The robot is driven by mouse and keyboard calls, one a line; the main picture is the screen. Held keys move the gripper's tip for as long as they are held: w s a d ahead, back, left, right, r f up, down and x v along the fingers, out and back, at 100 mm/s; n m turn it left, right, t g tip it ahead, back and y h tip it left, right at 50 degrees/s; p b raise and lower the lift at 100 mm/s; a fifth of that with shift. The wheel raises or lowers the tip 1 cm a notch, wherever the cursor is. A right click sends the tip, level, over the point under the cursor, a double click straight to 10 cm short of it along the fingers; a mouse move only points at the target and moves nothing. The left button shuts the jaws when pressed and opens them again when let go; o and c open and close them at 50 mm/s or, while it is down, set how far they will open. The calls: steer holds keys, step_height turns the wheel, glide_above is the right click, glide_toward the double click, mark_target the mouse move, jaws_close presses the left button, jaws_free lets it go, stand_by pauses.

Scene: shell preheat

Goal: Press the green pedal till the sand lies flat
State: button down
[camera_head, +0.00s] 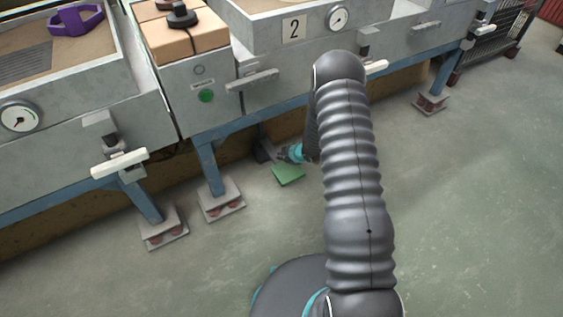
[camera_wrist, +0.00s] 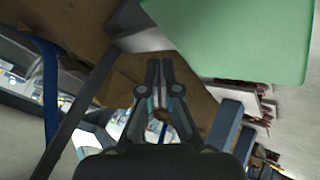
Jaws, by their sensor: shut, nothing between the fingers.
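The green pedal (camera_head: 288,175) is a flat plate low by the floor, in front of the blue-legged bench. In the wrist view the pedal (camera_wrist: 240,35) fills the upper right, large and close. My gripper (camera_head: 281,154) is low beside the pedal's far edge, partly hidden by my arm. In the wrist view my gripper (camera_wrist: 160,63) is shut and empty, its fingertips to the left of the pedal. I cannot tell whether it touches the pedal. Sand (camera_head: 265,4) shows at the top edge in the tank marked 2; too little shows to judge whether it is flat.
A left tank (camera_head: 100,75) holds sand, a grate and a purple ring-shaped thing (camera_head: 76,19). Blue legs (camera_head: 210,168) on footplates stand left of the pedal.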

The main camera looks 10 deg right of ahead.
mark_target(285, 165)
steer(key=shift+f, duration=0.1)
steer(key=shift+f+b, duration=0.3)
steer(key=shift+b, duration=0.2)
steer(key=shift+s+f+b, duration=0.2)
steer(key=shift+f+b, duration=1.85)
steer(key=shift+f, duration=0.45)
stand_by(2.4)
steer(key=shift+r, duration=0.15)
steer(key=shift+w+r+p, duration=0.2)
steer(key=shift+r+p, duration=1.55)
steer(key=shift+r, duration=1)
steer(key=shift+r, duration=0.1)
steer(key=shift+w+a+r+p, duration=0.1)
steer(key=shift+r+p, duration=0.7)
steer(key=shift+r, duration=0.4)
steer(key=shift+w+r+p, duration=0.1)
steer(key=shift+r+p, duration=0.7)
steer(key=shift+r, duration=0.4)
